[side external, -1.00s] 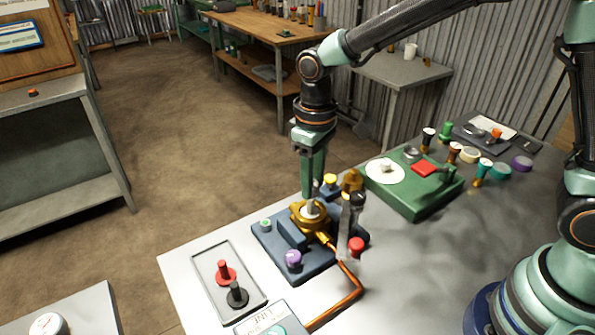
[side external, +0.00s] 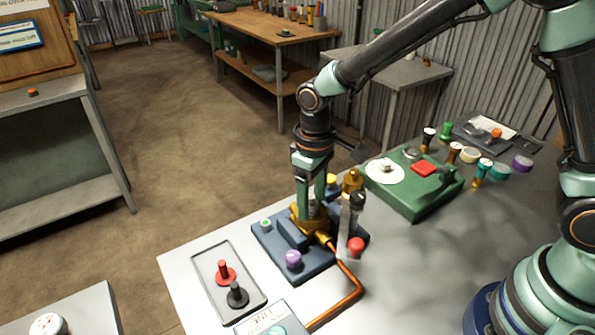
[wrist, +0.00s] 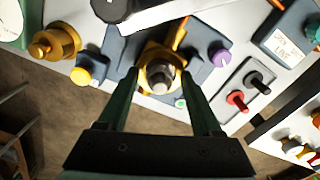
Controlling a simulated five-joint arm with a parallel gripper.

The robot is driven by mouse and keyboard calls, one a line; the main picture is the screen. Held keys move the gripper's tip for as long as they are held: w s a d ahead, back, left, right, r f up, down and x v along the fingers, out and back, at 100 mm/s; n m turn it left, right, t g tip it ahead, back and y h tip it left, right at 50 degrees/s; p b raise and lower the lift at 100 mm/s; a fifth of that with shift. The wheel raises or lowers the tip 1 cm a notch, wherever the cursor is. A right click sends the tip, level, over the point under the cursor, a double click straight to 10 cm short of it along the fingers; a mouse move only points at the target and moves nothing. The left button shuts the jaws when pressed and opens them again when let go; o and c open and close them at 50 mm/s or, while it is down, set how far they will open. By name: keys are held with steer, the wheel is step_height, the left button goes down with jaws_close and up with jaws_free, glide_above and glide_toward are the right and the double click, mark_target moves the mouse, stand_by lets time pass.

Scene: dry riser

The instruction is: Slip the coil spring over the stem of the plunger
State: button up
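The plunger (side external: 312,222) has a brass body on a dark blue base, with an upright grey part in its middle. It also shows in the wrist view (wrist: 148,54). The grey piece (wrist: 161,78) rises from the brass body between my fingers; it shows also in the side view (side external: 313,207). I cannot tell spring from stem there, as individual coils do not show clearly. My gripper (side external: 310,203) points straight down over the plunger. In the wrist view its green fingers (wrist: 160,76) stand apart on either side of the grey piece, with gaps.
A purple knob (side external: 293,259) and copper pipe (side external: 350,290) are near. A tray (side external: 253,268) holds red and black pegs. A green box (side external: 428,200) stands behind right.

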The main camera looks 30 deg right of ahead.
step_height(320, 180, up, 11)
steer(key=s+d+r+m+t, duration=0.2)
steer(key=s+d, duration=0.3)
steer(key=d, duration=0.2)
steer(key=s+d+r+m+t, duration=0.2)
steer(key=s+d, duration=0.3)
steer(key=d, duration=0.3)
steer(key=shift+r+m+t, duration=0.3)
steer(key=shift+r+t, duration=0.5)
steer(key=shift+r, duration=0.05)
